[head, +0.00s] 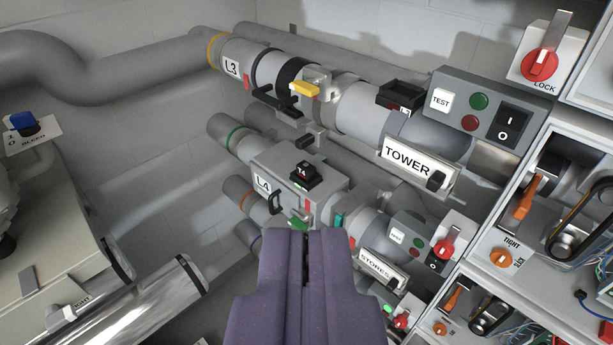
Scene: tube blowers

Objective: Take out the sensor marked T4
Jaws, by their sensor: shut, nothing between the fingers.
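The sensor marked T4 (303,176) is a small black block with a white label and a small green light. It sits on top of the grey box (268,160) marked L4, on the middle pipe line. My gripper (305,236) shows at the bottom centre as a purple pair of fingers with a thin dark seam between them. It is shut and empty. Its tips point towards the L4 box, just below the sensor in the picture. Whether the tips touch anything cannot be told. The lower part of the L4 box is partly hidden behind my gripper.
The upper pipe carries L3 with a yellow lever (305,89) and the TOWER sign (408,163). The STORES sign (382,270) and a red LOCK switch (539,65) are at right. Open cabinets (575,200) line the right edge. A beige machine (45,265) stands at left.

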